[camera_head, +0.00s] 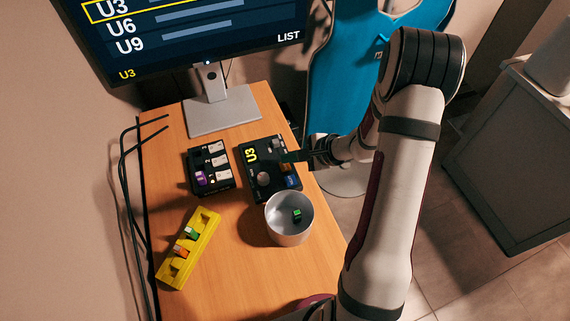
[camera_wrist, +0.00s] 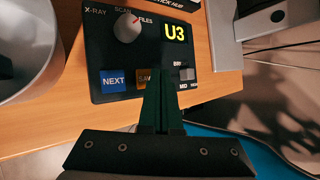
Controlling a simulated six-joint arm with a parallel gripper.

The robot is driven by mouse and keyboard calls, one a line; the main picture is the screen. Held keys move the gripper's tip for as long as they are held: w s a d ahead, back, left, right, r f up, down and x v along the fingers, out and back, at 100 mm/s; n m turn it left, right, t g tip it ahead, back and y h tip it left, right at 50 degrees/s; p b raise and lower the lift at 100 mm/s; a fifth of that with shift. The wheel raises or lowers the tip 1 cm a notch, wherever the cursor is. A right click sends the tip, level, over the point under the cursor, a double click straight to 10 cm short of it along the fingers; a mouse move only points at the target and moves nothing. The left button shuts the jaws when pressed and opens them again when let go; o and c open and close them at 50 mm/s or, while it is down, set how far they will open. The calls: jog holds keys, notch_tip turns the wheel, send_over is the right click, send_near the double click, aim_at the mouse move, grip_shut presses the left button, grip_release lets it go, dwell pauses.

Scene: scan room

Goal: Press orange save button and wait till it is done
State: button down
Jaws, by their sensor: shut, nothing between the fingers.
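The black console (camera_head: 250,155) lies on the desk, with a yellow "U3" readout (camera_wrist: 176,32), a knob (camera_wrist: 127,27) set towards "FILES" and a blue NEXT button (camera_wrist: 113,81). I cannot tell whether the tips touch the button. The monitor (camera_head: 190,35) lists U3, U6 and U9, with U3 framed in yellow.
A metal cup (camera_head: 289,230) holding a small green-topped piece stands close in front of the console. A yellow holder (camera_head: 205,222) with small pieces lies at the desk's left.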

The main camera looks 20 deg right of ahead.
aim_at(289, 167)
jog(key=shift+f, duration=0.15)
jog(key=shift+f, duration=0.3)
jog(key=shift+f, duration=0.4)
dwell(0.8)
jog(key=shift+r, duration=0.85)
jog(key=shift+r, duration=2.5)
